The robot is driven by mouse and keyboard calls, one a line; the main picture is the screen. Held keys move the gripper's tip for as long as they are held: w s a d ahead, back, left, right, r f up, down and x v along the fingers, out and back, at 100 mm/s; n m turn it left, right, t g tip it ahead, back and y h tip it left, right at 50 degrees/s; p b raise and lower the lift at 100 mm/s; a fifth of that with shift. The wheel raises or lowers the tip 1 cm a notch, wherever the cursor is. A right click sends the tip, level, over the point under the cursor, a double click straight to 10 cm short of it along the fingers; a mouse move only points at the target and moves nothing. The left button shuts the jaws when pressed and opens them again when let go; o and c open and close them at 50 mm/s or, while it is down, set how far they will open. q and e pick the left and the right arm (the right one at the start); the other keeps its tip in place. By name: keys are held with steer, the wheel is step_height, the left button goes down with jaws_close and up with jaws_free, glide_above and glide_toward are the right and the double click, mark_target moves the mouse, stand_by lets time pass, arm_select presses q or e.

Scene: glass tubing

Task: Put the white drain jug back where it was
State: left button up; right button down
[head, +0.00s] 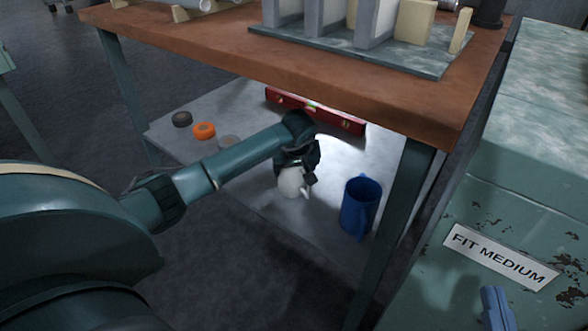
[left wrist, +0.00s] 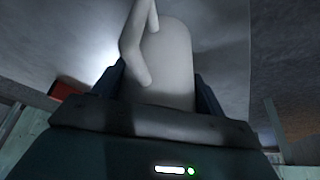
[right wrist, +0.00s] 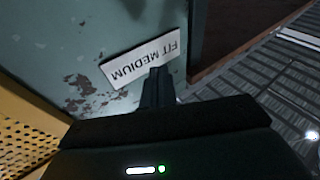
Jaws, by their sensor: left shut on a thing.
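The white drain jug (head: 291,184) is under the workbench, over the pale lower shelf (head: 265,115), left of a blue jug (head: 360,207). My left gripper (head: 297,162) is shut on the white jug. In the left wrist view, the white jug (left wrist: 170,62) sits between the two fingers, with its handle toward the camera. I cannot tell whether its base touches the shelf. My right gripper (right wrist: 157,85) is empty, its fingers together, in front of the green cabinet; its tip also shows in the head view at the lower right.
A red spirit level (head: 315,111) lies at the back of the shelf. Orange (head: 204,130), dark (head: 182,119) and grey (head: 229,142) rolls lie at its left. The brown benchtop (head: 215,40) and a bench leg (head: 395,225) bound the space. A green "FIT MEDIUM" cabinet (head: 530,190) stands right.

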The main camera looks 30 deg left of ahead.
steer(key=shift+f, duration=0.1)
arm_select(q)
steer(key=o, duration=1)
steer(key=shift+f, duration=0.1)
steer(key=o, duration=0.4)
arm_select(e)
steer(key=shift+f, duration=0.15)
arm_select(q)
steer(key=p+v, duration=0.2)
steer(key=v, duration=0.4)
steer(key=shift+r+p, duration=0.35)
steer(key=shift+p, duration=0.05)
steer(key=shift+s+d+r, duration=0.2)
steer(key=shift+s+r, duration=0.05)
steer(key=shift+r, duration=0.25)
arm_select(e)
steer(key=shift+d+n+h, duration=0.3)
steer(key=shift+d+h, duration=0.1)
steer(key=shift+a, duration=0.15)
